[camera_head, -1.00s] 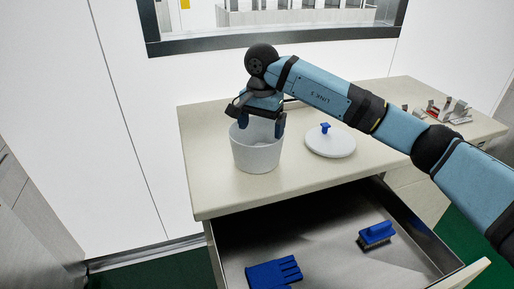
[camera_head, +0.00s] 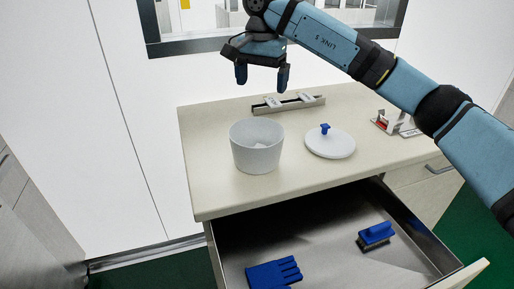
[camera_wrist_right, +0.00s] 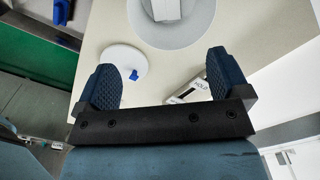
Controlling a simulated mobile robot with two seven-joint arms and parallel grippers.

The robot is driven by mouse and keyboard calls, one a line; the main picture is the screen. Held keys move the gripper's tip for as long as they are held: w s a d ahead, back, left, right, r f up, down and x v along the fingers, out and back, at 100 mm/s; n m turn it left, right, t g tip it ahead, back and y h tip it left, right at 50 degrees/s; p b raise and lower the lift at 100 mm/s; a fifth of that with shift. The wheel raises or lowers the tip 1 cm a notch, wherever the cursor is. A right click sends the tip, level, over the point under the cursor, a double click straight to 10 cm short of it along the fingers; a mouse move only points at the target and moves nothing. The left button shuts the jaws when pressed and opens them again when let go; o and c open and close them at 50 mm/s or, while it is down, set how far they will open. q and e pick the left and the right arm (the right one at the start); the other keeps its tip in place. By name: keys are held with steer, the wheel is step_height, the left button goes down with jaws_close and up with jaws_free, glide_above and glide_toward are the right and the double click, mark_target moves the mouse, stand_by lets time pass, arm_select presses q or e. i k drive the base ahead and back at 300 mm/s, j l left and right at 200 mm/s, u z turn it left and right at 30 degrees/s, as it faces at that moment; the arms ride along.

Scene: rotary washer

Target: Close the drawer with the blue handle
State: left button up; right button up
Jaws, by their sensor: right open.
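A metal drawer (camera_head: 320,240) stands pulled out from the worktop cabinet. Its pale front panel (camera_head: 470,276) shows at the lower right; its outer face and handle are not visible. In the drawer lie a blue glove (camera_head: 273,273) and a blue-topped brush (camera_head: 375,236). My right gripper (camera_head: 262,77) is open and empty, raised above and behind the white pot, well away from the drawer. Its two fingers stand wide apart in the wrist view (camera_wrist_right: 163,82). My left gripper is not in view.
A white pot (camera_head: 257,157) with something pale inside stands on the worktop (camera_head: 215,185). Beside it lies a white lid (camera_head: 329,145) with a blue knob. A rack (camera_head: 289,103) is behind, and small metal parts (camera_head: 396,124) lie at the right. A closed drawer (camera_head: 420,190) is at right.

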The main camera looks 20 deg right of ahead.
mark_target(320, 230)
steer(key=k, duration=1.5)
